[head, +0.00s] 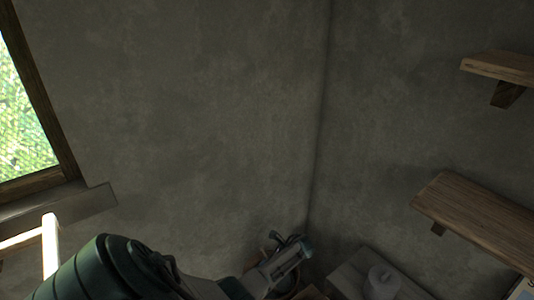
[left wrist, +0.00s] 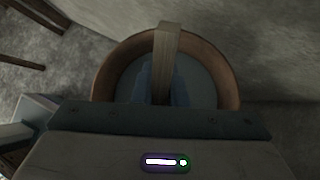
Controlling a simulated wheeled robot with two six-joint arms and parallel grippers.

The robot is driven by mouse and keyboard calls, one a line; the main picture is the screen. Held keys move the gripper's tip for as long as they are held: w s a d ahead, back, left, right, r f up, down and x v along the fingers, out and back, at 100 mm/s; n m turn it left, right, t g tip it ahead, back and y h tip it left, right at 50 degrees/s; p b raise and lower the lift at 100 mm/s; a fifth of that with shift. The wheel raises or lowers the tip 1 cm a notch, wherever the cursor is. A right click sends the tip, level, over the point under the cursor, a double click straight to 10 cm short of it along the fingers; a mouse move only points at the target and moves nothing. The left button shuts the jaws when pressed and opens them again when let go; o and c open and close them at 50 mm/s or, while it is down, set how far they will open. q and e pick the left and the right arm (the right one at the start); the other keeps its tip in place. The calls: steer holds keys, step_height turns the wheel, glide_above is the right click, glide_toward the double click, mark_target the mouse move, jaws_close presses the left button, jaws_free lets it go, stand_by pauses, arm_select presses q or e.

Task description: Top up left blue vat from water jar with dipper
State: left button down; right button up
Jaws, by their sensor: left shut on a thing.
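My left gripper (head: 296,253) is low in the head view, near the corner of the room. It is shut on a pale wooden handle, which I take to be the dipper (left wrist: 168,40), in the left wrist view. The handle crosses a round reddish-brown vessel (left wrist: 232,82) with a blue-grey inside. I cannot tell whether this vessel is the water jar or the left blue vat. The dipper's bowl is not clearly visible. My right gripper is in neither view.
Bare grey walls meet behind the gripper. Wooden shelves (head: 485,215) jut from the right wall. A pale cylinder (head: 382,283) stands on a wooden surface at the lower right. A window sill (head: 75,212) and a pale wooden frame (head: 49,245) are at the left.

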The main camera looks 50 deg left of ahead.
arm_select(q)
steer(key=shift+r, duration=4.75)
